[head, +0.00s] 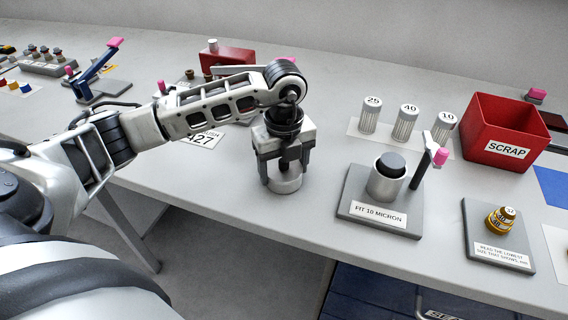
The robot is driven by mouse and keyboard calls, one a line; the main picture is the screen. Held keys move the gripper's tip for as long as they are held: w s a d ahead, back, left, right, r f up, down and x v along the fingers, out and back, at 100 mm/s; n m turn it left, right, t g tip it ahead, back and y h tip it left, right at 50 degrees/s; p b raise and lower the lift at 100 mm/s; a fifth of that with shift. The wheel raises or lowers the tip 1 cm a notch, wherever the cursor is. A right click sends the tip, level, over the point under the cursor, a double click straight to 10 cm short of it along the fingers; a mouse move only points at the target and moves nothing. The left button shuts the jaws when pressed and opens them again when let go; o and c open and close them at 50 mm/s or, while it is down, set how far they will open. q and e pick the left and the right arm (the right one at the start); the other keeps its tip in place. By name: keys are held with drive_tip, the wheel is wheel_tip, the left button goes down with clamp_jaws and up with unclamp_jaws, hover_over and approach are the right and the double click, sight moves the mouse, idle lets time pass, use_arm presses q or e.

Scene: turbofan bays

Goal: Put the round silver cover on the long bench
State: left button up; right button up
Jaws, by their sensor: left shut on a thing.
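My left gripper (284,170) points down near the front edge of the long bench (230,185). It is shut on a round silver cover (285,184), whose lower part shows below and between the fingers. The fingers hide its upper part. The cover is upright, and I cannot tell whether it touches the bench top or is held just above it. My right gripper is not in view.
Behind are numbered filters (404,125) and a red SCRAP bin (500,130). A gauge plate (497,240) lies at right.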

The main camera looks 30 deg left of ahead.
use_arm(q)
drive_tip(key=shift+f, duration=0.2)
drive_tip(key=o, duration=1.1)
drive_tip(key=shift+c, duration=0.2)
drive_tip(key=shift+o, duration=0.3)
drive_tip(key=shift+r, duration=0.25)
wheel_tip(320, 180, up, 12)
drive_tip(key=shift+b, duration=0.4)
drive_tip(key=shift+s+f, duration=0.1)
